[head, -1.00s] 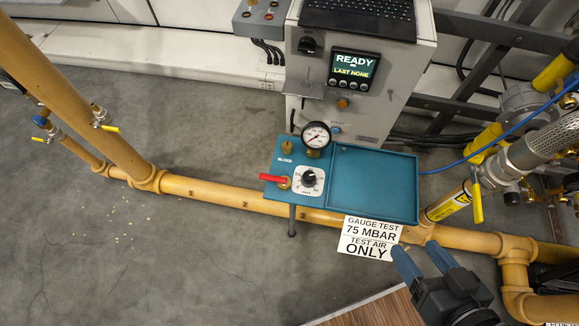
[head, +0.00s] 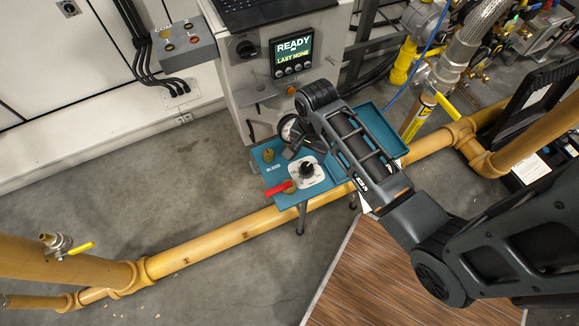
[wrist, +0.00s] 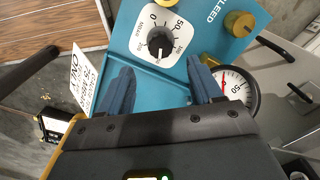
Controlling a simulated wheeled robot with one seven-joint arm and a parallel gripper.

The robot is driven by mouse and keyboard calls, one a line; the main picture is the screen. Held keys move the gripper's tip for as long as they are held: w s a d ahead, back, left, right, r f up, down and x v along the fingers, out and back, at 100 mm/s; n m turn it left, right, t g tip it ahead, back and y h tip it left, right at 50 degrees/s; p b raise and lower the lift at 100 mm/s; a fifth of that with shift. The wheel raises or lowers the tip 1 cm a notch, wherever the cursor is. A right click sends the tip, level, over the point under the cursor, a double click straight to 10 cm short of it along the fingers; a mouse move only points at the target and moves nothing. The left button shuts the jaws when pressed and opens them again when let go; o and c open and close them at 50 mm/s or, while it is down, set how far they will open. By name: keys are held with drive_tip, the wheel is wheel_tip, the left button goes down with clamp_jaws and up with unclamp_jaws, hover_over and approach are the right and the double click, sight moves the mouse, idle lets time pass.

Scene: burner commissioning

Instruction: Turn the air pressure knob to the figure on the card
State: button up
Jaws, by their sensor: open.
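The black air pressure knob (head: 307,170) sits on a white dial plate on the teal bench. In the wrist view the knob (wrist: 160,42) lies just beyond and between my two blue fingertips, with 0 and 50 readable on its scale; its exact setting is too small to read. My gripper (wrist: 161,76) is open, empty and apart from the knob. The pressure gauge (wrist: 237,88) stands right of the right finger, its face partly hidden by it. The card (wrist: 84,72) shows partly at the left; my arm hides most of it in the head view.
A brass bleed knob (head: 268,155) and a red lever (head: 279,188) sit close to the dial. The teal tray (head: 381,128) is partly behind my arm. The yellow pipe (head: 225,240) runs below the bench. The cabinet screen (head: 292,54) reads READY, LAST NONE.

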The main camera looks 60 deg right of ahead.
sight(307, 166)
drive_tip(key=shift+w+f, duration=0.1)
drive_tip(key=shift+f, duration=0.15)
wheel_tip(307, 166, down, 7)
drive_tip(key=shift+f+b, duration=0.15)
drive_tip(key=shift+b, duration=0.6)
drive_tip(key=shift+c, duration=0.2)
drive_tip(key=c, duration=1)
